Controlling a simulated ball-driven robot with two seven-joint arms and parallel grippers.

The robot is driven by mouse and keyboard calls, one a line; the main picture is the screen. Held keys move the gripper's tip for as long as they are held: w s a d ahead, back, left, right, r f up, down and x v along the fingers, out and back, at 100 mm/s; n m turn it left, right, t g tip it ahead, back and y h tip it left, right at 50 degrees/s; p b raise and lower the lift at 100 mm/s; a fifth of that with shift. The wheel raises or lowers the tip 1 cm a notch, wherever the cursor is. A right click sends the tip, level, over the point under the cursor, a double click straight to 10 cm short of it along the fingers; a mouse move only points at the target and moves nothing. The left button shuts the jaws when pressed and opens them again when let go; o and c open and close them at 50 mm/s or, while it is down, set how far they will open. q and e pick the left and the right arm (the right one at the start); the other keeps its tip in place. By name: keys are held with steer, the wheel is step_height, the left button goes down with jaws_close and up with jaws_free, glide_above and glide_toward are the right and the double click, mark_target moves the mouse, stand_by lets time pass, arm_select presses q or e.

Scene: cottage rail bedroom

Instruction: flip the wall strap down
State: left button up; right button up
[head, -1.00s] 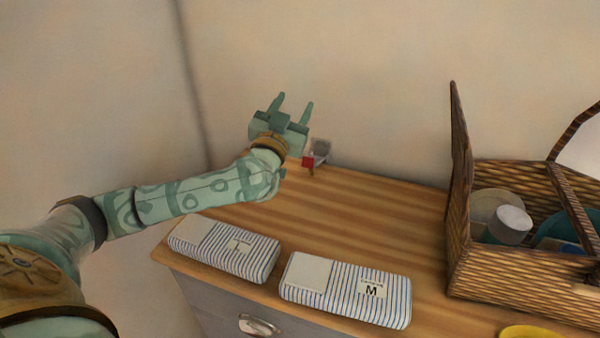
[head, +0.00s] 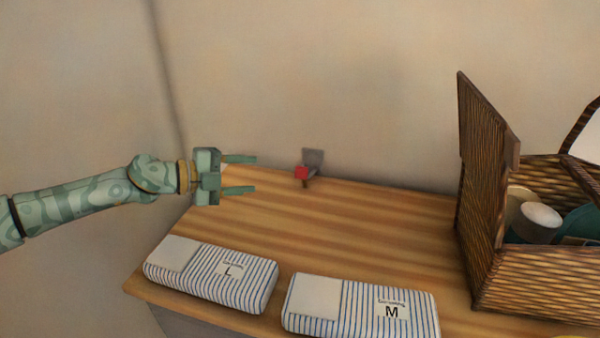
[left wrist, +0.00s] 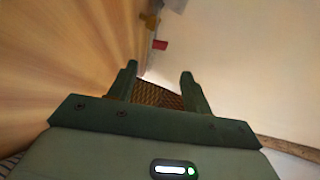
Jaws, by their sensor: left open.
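The wall strap is a small grey plate (head: 313,157) low on the back wall, just above the dresser top, with a red piece (head: 301,173) sticking out in front of it. The red piece also shows in the left wrist view (left wrist: 160,45), beyond the fingertips. My left gripper (head: 255,174) is open and empty, to the left of the red piece and apart from it. Its fingers point right, towards the strap. The left wrist view also shows the two fingers (left wrist: 158,70) spread with nothing between them. My right gripper is not in view.
The wooden dresser top (head: 350,225) is clear in the middle. Two striped packs marked L (head: 245,285) and M (head: 370,325) lie along its front. An open wicker basket (head: 490,265) with cups stands at the right.

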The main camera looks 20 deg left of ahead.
mark_target(298, 173)
arm_select(q)
steer(key=x, duration=1.6)
steer(key=shift+w+d, duration=0.15)
